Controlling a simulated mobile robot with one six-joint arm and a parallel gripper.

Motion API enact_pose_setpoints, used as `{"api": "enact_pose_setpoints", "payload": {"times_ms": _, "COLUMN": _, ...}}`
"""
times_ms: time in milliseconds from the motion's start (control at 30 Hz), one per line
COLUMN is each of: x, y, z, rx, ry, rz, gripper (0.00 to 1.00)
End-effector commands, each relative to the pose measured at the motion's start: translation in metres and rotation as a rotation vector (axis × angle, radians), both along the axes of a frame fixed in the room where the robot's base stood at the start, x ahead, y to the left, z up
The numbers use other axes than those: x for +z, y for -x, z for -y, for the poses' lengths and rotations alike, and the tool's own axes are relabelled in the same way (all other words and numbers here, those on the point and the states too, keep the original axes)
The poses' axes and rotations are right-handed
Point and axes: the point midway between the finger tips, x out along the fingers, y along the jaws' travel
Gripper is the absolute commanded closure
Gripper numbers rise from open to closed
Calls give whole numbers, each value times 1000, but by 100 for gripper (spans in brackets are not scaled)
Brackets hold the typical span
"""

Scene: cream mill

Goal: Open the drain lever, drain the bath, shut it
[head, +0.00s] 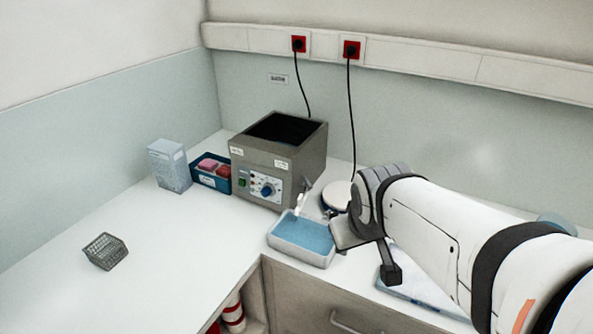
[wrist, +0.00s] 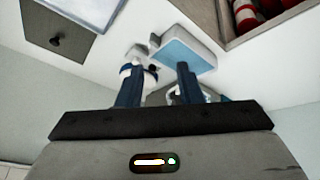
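The grey water bath (head: 262,178) stands on the counter with a dark open top and a front panel with a blue knob. A small pale drain lever or spout (head: 299,204) shows at its lower right front corner; its exact position is too small to tell. Below it, a pale tray (head: 284,253) has a light blue surface inside, and it also shows in the wrist view (wrist: 205,66). My gripper (wrist: 157,72) is open, its two dark blue fingers apart, with nothing clearly held. In the head view it is right of the tray; the fingertips are mostly hidden.
A round white-topped device (head: 338,192) stands right of the bath, close to my gripper. A blue box with pink and red items (head: 211,182) and a pale carton (head: 169,166) stand left. A wire basket (head: 105,251) sits on the otherwise clear left counter. Cords hang behind.

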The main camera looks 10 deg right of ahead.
Motion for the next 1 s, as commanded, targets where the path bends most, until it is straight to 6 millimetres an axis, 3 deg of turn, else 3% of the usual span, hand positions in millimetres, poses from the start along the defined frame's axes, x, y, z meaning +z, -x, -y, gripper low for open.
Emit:
{"api": "enact_pose_setpoints", "payload": {"times_ms": 33, "x": -12, "y": -27, "z": 11, "rx": 54, "ry": 61, "rz": 50, "gripper": 67}}
{"api": "enact_pose_setpoints", "payload": {"times_ms": 100, "x": -19, "y": -67, "z": 25, "rx": 161, "ry": 167, "rz": 140, "gripper": 67}}
{"api": "enact_pose_setpoints", "payload": {"times_ms": 300, "x": -37, "y": -172, "z": 48, "rx": 515, "ry": 470, "rz": 398, "gripper": 67}}
{"api": "enact_pose_setpoints", "payload": {"times_ms": 500, "x": -69, "y": -245, "z": 44, "rx": 884, "ry": 723, "rz": 671, "gripper": 67}}
{"api": "enact_pose_setpoints", "payload": {"times_ms": 700, "x": -106, "y": -272, "z": 27, "rx": 1159, "ry": 882, "rz": 964, "gripper": 67}}
{"api": "enact_pose_setpoints", "payload": {"times_ms": 1000, "x": -125, "y": -271, "z": 14, "rx": 1292, "ry": 962, "rz": 1212, "gripper": 67}}
